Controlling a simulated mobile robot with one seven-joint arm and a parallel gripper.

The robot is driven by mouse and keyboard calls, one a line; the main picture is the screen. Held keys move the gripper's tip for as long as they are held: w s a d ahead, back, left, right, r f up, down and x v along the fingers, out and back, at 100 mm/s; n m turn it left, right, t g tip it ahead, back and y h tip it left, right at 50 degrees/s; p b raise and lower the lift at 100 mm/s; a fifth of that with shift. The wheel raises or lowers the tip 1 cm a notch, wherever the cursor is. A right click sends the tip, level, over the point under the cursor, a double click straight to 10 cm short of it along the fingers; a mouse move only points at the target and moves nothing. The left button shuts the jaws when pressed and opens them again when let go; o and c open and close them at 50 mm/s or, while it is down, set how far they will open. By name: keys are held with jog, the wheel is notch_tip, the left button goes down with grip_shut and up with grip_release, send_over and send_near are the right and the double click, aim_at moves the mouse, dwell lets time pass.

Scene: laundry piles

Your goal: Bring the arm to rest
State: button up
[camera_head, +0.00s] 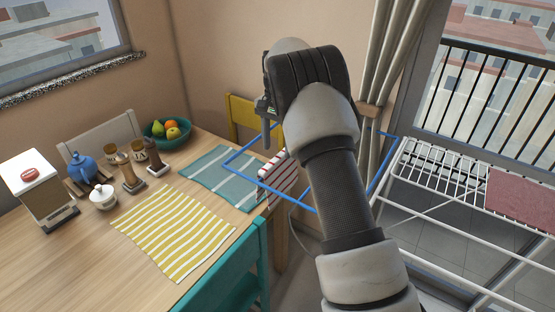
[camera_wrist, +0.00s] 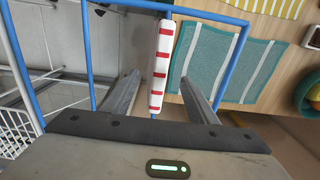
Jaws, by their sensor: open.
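My gripper (camera_wrist: 160,78) is open, with its two fingers apart in the wrist view. A red-and-white striped cloth (camera_wrist: 160,60) shows between and beyond the fingers. I cannot tell how far it is below them, but no grip on it shows. In the head view the cloth (camera_head: 280,179) hangs by the blue-railed frame (camera_head: 241,151) beside the table's right edge. My arm reaches up across the right middle of the head view, bent over at the top. One finger points down there; the other is hidden.
The wooden table (camera_head: 150,270) holds a yellow striped mat (camera_head: 174,231), a teal mat (camera_head: 215,175), a fruit bowl (camera_head: 168,133) and a blue teapot (camera_head: 82,168). A teal chair (camera_head: 235,270) and a yellow chair (camera_head: 241,112) stand beside it. A white drying rack (camera_head: 440,168) with a red cloth (camera_head: 520,199) stands right.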

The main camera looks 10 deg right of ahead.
jog(key=s+r+n+t+p, duration=0.1)
jog(key=s+r, duration=0.2)
jog(key=r, duration=0.7)
jog(key=s+r+p, duration=0.1)
jog(key=s+r, duration=0.2)
jog(key=r, duration=0.6)
jog(key=s+r+n+t+p, duration=0.2)
jog(key=s+r+n, duration=0.1)
jog(key=s+r, duration=0.55)
jog(key=s+f+n+t+p, duration=0.2)
jog(key=s+n, duration=0.3)
jog(key=s, duration=1.9)
jog(key=shift+s+f+t, duration=0.25)
jog(key=shift+f+t, duration=0.05)
jog(key=shift+f, duration=0.25)
